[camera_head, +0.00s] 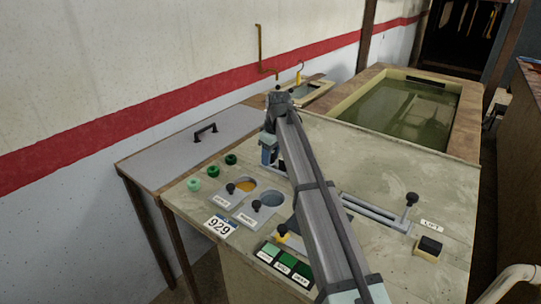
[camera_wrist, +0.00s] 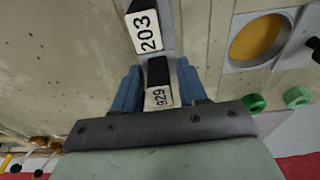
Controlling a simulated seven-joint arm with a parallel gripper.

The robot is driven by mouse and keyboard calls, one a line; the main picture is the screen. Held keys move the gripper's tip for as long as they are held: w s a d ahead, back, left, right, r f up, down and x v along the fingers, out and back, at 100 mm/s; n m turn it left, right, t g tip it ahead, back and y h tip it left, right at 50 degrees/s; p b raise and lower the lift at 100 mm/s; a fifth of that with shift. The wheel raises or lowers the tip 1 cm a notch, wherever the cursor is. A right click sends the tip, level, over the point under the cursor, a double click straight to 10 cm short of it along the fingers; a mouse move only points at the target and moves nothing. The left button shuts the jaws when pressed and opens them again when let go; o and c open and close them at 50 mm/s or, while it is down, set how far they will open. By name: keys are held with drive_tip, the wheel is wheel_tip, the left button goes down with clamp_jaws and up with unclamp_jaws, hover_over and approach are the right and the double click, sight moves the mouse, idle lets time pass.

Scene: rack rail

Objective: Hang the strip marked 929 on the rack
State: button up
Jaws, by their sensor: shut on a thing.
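The strip marked 929 (camera_wrist: 159,85) is dark with a white number label at its near end. It sits between the blue fingers of my gripper (camera_wrist: 160,92), which is shut on it. In the head view my gripper (camera_head: 270,155) is low over the far left part of the worktop, largely hidden by my arm. The held strip cannot be made out there. I cannot clearly identify the rack in either view.
The worktop (camera_head: 400,165) carries a 929 card (camera_head: 220,225), two round wells with knobs, green buttons (camera_head: 286,263), a slide with a black knob (camera_head: 411,199) and a black switch (camera_head: 430,246). A liquid-filled tank (camera_head: 468,125) stands behind. A handled lid (camera_head: 190,150) is left.

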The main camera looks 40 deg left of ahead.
drive_tip(key=shift+f, duration=0.5)
idle(0.3)
drive_tip(key=o, duration=1)
drive_tip(key=shift+c, duration=0.2)
drive_tip(key=shift+r, duration=0.1)
drive_tip(key=shift+r, duration=3.45)
